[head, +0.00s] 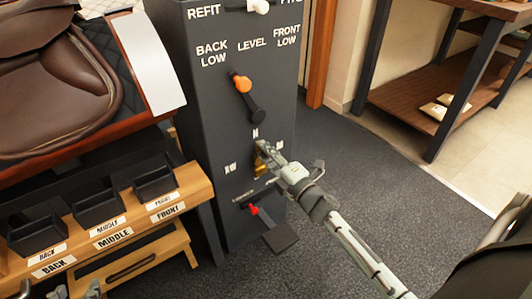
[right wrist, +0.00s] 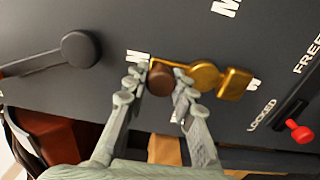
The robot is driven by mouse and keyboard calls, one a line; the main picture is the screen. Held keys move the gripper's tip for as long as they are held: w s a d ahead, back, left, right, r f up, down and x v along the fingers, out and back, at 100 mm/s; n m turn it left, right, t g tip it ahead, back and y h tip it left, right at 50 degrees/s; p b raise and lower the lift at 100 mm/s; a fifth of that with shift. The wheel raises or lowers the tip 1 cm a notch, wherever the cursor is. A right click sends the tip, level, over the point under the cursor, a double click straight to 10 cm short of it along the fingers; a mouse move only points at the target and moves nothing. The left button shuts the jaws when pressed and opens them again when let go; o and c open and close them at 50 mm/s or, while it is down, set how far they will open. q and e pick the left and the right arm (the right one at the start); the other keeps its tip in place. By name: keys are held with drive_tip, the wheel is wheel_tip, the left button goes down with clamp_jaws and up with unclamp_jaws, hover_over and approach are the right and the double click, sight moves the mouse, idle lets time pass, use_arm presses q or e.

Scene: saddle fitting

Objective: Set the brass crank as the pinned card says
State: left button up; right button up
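The brass crank (head: 262,162) is on the front of a dark pillar (head: 215,215), partly hidden by my right gripper in the head view. The right wrist view shows its brass hub (right wrist: 205,77), a brass block and a brown knob (right wrist: 160,80). The knob lies on the side of the upper letter mark, which is too small to read surely. My right gripper (head: 268,158) has its fingers on both sides of the knob, seemingly closed on it. My left gripper (head: 60,291) shows only as fingertips, apart, at the bottom left edge. No pinned card is readable.
Above the crank is an orange-and-black lever (head: 243,85) under BACK LOW, LEVEL and FRONT LOW. Below it is a red lever (head: 253,209), by LOCKED and FREE in the wrist view. A wooden rack (head: 195,190) with black bins and a brown saddle (head: 50,75) stand left.

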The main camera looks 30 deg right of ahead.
drive_tip(key=o, duration=0.4)
drive_tip(key=s, duration=1.2)
drive_tip(key=shift+d, duration=0.45)
